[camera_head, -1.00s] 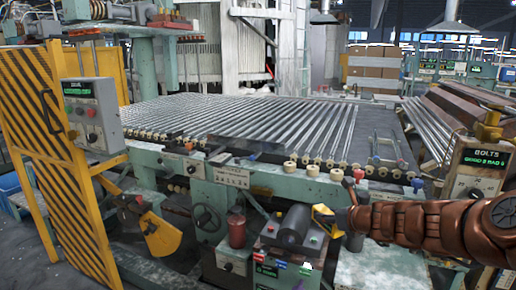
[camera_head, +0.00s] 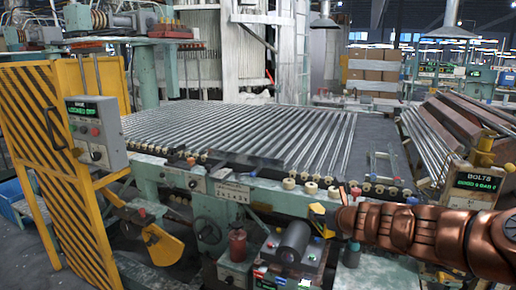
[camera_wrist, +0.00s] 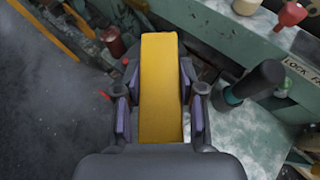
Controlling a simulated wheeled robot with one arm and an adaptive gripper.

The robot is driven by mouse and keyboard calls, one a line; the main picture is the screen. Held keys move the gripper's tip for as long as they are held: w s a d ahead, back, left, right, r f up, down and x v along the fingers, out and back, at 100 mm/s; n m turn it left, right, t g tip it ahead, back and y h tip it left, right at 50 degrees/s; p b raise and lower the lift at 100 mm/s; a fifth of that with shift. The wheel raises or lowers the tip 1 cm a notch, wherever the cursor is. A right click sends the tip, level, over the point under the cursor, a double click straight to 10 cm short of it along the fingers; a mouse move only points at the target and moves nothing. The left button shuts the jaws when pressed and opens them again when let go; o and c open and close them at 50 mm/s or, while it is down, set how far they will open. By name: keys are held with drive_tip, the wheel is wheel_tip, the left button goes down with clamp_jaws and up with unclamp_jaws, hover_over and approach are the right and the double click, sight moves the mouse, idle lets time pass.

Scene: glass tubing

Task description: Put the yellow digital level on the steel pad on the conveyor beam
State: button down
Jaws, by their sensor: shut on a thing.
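The yellow digital level (camera_wrist: 161,88) is a long yellow block between my gripper's fingers in the wrist view. My gripper (camera_wrist: 159,118) is shut on it, one dark finger pad against each side. In the head view, only a small yellow part of the level (camera_head: 318,208) shows at the end of my copper-brown arm, in front of the conveyor's front beam. My gripper (camera_head: 330,218) is small and partly hidden there.
Glass tubes (camera_head: 270,130) cover the conveyor bed. A dark cylinder (camera_head: 294,241) and a red bottle (camera_head: 238,244) stand below the beam. A yellow striped guard (camera_head: 55,150) stands at left.

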wheel_tip(320, 180, up, 8)
drive_tip(key=p, duration=0.6)
drive_tip(key=shift+f, duration=0.15)
